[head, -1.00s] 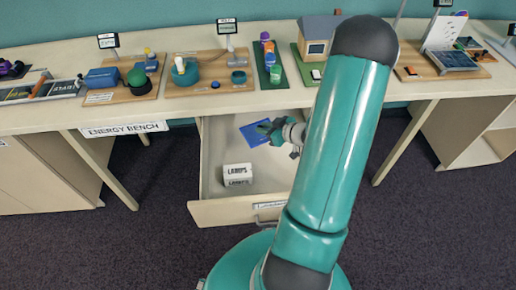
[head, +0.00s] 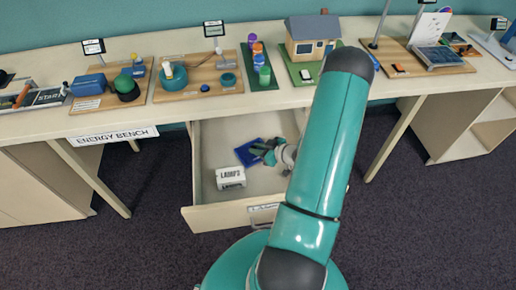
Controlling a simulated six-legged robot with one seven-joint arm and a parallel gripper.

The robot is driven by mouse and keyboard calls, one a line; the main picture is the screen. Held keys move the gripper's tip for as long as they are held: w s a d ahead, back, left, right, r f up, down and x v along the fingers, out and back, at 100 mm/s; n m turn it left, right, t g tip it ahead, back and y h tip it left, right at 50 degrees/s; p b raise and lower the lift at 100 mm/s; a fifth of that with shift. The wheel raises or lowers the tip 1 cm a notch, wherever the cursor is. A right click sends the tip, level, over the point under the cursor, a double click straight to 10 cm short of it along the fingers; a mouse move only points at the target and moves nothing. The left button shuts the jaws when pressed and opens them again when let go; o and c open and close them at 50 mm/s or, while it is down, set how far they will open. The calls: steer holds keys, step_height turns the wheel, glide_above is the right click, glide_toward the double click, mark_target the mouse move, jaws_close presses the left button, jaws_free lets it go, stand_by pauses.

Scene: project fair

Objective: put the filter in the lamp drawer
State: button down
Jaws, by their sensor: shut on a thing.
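The filter (head: 246,152) is a flat blue square, partly hidden behind my gripper. My gripper (head: 259,151) is shut on it and holds it inside the outline of the open lamp drawer (head: 212,202). I cannot tell whether the filter touches the drawer floor. The drawer is pulled out from under the bench, and its front bears a label that my arm partly covers. A white box marked LAMPS (head: 230,177) lies in the drawer, to the left of and nearer than the filter.
The bench top (head: 180,109) above the drawer carries several project boards, among them a small model house (head: 312,38) and a green strip with bottles (head: 257,75). An ENERGY BENCH sign (head: 113,134) hangs left of the drawer.

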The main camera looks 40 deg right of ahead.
steer(key=shift+f, duration=0.1)
steer(key=c, duration=1.3)
jaws_free()
steer(key=shift+s+d+r, duration=0.1)
steer(key=shift+s+r, duration=0.1)
steer(key=shift+r, duration=0.05)
steer(key=v, duration=1.1)
steer(key=shift+s, duration=0.25)
